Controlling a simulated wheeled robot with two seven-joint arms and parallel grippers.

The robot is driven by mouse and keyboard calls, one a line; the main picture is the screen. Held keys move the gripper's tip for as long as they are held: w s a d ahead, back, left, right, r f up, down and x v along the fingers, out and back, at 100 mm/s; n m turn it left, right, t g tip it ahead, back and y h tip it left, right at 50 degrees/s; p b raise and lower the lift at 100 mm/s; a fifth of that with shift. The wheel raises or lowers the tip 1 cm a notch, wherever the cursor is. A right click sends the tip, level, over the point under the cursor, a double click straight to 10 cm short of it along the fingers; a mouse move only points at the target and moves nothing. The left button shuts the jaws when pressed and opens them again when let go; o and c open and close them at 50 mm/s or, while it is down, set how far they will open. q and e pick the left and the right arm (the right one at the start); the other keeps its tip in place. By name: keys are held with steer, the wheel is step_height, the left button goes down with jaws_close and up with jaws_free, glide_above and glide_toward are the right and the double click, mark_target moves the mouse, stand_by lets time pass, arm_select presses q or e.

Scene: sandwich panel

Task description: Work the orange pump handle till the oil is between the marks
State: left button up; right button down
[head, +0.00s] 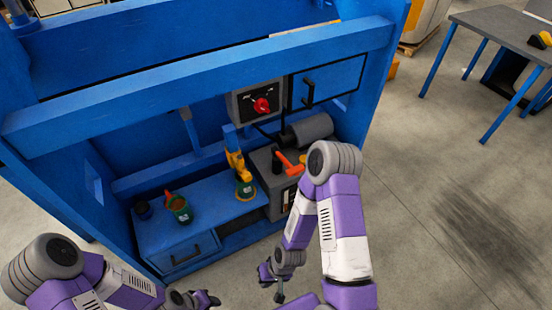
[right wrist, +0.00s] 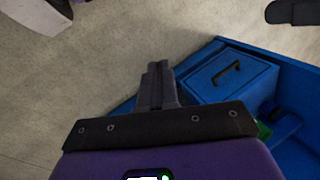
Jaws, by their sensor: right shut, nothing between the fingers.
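The orange pump handle (head: 290,163) sticks out over the grey pump unit (head: 262,160) inside the blue press frame. A pale strip with dark marks (head: 288,196) shows on the unit's front, partly behind my right arm; the oil level is too small to read. My right gripper (head: 279,297) is low in front of the press, well below and apart from the handle. In the right wrist view its fingers (right wrist: 158,72) are together and empty, pointing at bare floor beside a blue drawer. My left gripper (head: 212,299) is at the bottom edge, away from everything; its jaws are unclear.
A red knob (head: 262,105) sits on a grey box above. A drawer (head: 187,252) is below.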

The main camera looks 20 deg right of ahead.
steer(key=shift+s+d, duration=0.1)
steer(key=shift+s, duration=0.1)
step_height(320, 180, up, 27)
steer(key=n+t+h+p, duration=0.3)
steer(key=h+p, duration=0.1)
steer(key=p, duration=0.7)
glide_above(296, 170)
steer(key=s, duration=0.4)
steer(key=shift+w+d, duration=0.1)
steer(key=shift+d, duration=0.05)
steer(key=b+x, duration=0.1)
steer(key=x, duration=0.3)
steer(key=s+b+x, duration=0.1)
steer(key=x, duration=0.4)
steer(key=b+x, duration=0.1)
steer(key=x, duration=0.3)
steer(key=shift+s+f+b, duration=0.1)
steer(key=shift+f+b, duration=0.3)
steer(key=shift+f, duration=0.2)
